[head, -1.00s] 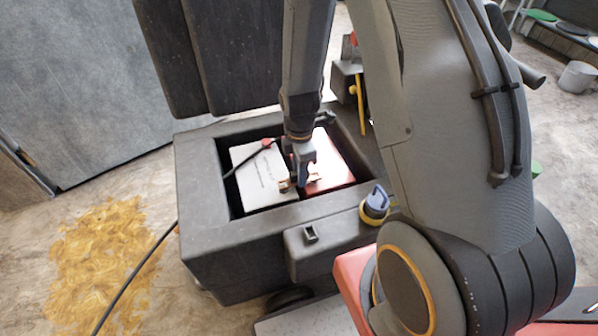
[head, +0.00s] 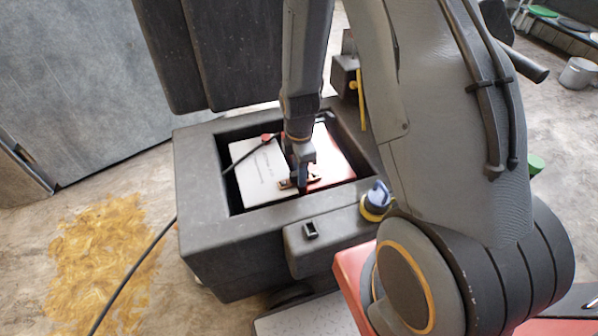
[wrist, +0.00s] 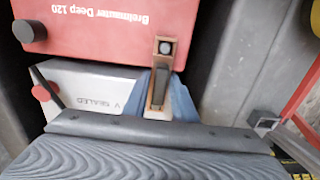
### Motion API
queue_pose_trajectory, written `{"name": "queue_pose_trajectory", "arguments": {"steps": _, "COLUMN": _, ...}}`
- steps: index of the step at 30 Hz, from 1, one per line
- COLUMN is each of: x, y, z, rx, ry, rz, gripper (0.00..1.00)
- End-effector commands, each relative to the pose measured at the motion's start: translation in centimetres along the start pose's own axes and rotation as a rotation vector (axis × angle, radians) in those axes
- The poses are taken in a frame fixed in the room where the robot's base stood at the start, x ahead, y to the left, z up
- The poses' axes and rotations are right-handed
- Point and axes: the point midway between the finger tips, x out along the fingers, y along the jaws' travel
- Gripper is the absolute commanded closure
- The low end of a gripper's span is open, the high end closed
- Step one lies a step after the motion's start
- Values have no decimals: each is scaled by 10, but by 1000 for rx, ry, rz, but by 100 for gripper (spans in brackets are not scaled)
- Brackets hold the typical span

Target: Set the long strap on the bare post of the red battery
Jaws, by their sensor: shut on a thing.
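The red battery (head: 333,158) sits at the right in the dark box, beside the white battery (head: 257,180). In the wrist view the red battery (wrist: 105,22) has a black-capped post (wrist: 30,32) at the left. My gripper (wrist: 158,98) is shut on the copper strap (wrist: 153,92), which also shows under the gripper in the head view (head: 313,174). The strap's far end lies over the red battery's near edge. A round grey thing shows in its hole; I cannot tell whether it is the bare post, or whether the strap is seated.
A black cable with a red terminal cap (head: 267,139) runs to the white battery. A blue-and-yellow plug (head: 377,198) stands on the ledge at the front right. Dark panels hang behind the box.

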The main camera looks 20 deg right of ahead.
Motion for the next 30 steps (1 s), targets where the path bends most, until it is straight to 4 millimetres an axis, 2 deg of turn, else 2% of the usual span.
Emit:
{"name": "queue_pose_trajectory", "arguments": {"steps": 1, "x": 1, "y": 0, "z": 0, "rx": 0, "ry": 0, "rz": 0, "gripper": 98}}
{"name": "queue_pose_trajectory", "arguments": {"steps": 2, "x": 1, "y": 0, "z": 0, "rx": 0, "ry": 0, "rz": 0, "gripper": 72}}
{"name": "queue_pose_trajectory", "arguments": {"steps": 5, "x": 1, "y": 0, "z": 0, "rx": 0, "ry": 0, "rz": 0, "gripper": 55}}
{"name": "queue_pose_trajectory", "arguments": {"steps": 6, "x": 1, "y": 0, "z": 0, "rx": 0, "ry": 0, "rz": 0, "gripper": 54}}
{"name": "queue_pose_trajectory", "arguments": {"steps": 17, "x": -5, "y": 1, "z": 0, "rx": 0, "ry": 0, "rz": 3, "gripper": 54}}
{"name": "queue_pose_trajectory", "arguments": {"steps": 30, "x": -66, "y": 1, "z": 0, "rx": 0, "ry": 0, "rz": 3, "gripper": 54}}
